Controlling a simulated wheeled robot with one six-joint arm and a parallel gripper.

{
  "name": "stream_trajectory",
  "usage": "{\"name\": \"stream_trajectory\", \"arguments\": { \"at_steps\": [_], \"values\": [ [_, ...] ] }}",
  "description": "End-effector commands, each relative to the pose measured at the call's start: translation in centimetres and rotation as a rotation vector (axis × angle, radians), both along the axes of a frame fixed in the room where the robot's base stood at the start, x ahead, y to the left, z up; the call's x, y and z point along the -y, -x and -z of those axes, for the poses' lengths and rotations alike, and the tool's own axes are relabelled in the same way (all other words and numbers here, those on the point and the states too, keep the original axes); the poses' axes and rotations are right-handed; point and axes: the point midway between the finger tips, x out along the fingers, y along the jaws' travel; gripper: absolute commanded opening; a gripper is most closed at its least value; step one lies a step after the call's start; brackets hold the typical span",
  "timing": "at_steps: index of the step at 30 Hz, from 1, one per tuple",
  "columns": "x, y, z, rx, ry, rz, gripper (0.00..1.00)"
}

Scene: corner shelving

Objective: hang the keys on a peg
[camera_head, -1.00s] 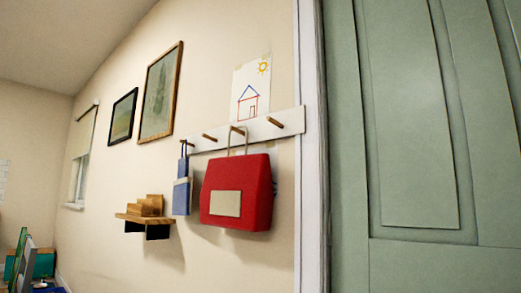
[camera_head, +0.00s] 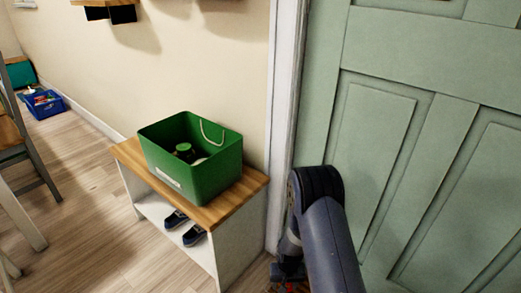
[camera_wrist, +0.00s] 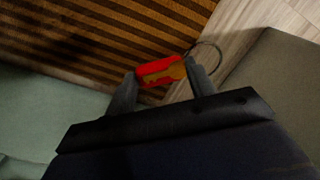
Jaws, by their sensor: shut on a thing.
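The keys (camera_wrist: 160,71) show in the wrist view as a red and orange piece with a thin metal ring beside it at the right. My gripper (camera_wrist: 163,80) is shut on the red and orange piece, one finger on each side. Below the keys lies a brown striped mat (camera_wrist: 100,35). In the head view my gripper (camera_head: 288,272) is low by the door frame, mostly hidden by my arm, with a trace of red at the bottom edge. No pegs show in the current views.
A green bin (camera_head: 205,175) stands on a wood-topped shoe bench (camera_head: 235,197) left of my arm. Shoes (camera_head: 185,228) sit on its lower shelf. A green door (camera_head: 400,110) rises close at the right. A chair (camera_head: 20,150) stands far left; open floor (camera_head: 95,190) lies between.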

Motion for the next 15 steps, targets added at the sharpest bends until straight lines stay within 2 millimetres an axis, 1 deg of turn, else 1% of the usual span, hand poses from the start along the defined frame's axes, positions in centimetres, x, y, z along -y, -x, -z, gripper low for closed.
{"name": "stream_trajectory", "arguments": {
  "at_steps": [1, 2, 3, 5, 6, 11, 12, 14, 15],
  "values": [
    [0.4, -1.0, -2.6, 0.009, -0.001, 0.004, 0.26],
    [0.6, -1.3, -3.9, 0.009, -0.001, 0.005, 0.26],
    [1.0, -1.8, -5.5, 0.009, -0.001, 0.006, 0.26],
    [1.5, -2.3, -8.0, 0.009, 0.000, 0.008, 0.26],
    [1.8, -2.7, -9.7, 0.009, 0.000, 0.007, 0.26],
    [3.4, -3.4, -16.4, 0.008, 0.001, 0.011, 0.26],
    [3.8, -3.4, -18.1, 0.008, 0.001, 0.011, 0.26],
    [4.3, -3.4, -20.6, 0.007, 0.001, 0.012, 0.26],
    [4.7, -3.3, -22.2, 0.007, 0.001, 0.013, 0.26]
  ]
}}
